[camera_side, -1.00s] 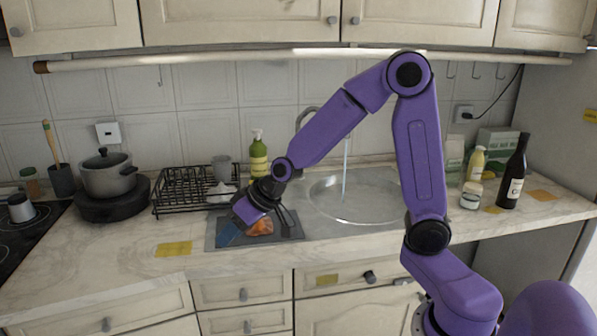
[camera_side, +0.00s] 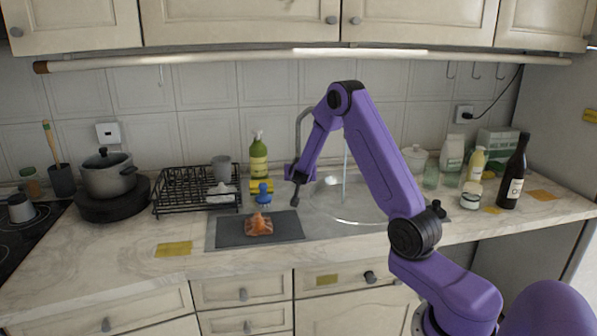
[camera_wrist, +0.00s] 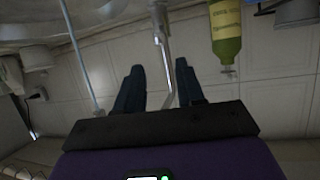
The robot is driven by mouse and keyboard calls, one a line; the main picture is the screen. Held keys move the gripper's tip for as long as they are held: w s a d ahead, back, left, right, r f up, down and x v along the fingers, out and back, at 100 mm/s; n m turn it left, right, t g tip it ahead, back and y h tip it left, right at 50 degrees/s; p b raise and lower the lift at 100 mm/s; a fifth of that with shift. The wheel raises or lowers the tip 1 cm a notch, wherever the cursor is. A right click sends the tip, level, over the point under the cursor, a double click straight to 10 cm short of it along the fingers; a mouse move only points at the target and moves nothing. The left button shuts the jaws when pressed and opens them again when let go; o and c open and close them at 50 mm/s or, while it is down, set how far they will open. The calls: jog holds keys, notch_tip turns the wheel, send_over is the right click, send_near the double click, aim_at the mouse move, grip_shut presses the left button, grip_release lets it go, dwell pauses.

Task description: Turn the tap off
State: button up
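The grey arched tap (camera_side: 299,128) stands behind the sink (camera_side: 375,207), partly hidden by my arm. A stream of water (camera_side: 345,172) runs from it into the basin. In the wrist view, which is upside down, the tap's column (camera_wrist: 161,38) shows between my fingers and the water stream (camera_wrist: 82,55) is on the left. My gripper (camera_side: 297,196) points down in front of the tap at the sink's left side. In the wrist view my gripper (camera_wrist: 159,86) is open, with nothing held. I cannot make out the tap's handle clearly, nor whether a finger touches the tap.
A green soap bottle (camera_side: 258,160) stands left of the tap; it also shows in the wrist view (camera_wrist: 227,32). A blue-topped object (camera_side: 262,194) and a dark board (camera_side: 222,231) with an orange-brown item are left of my gripper. A black dish rack (camera_side: 172,197) stands farther left.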

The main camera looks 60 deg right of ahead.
jog(key=x, duration=1.7)
jog(key=shift+a+f, duration=0.1)
jog(key=shift+c, duration=0.3)
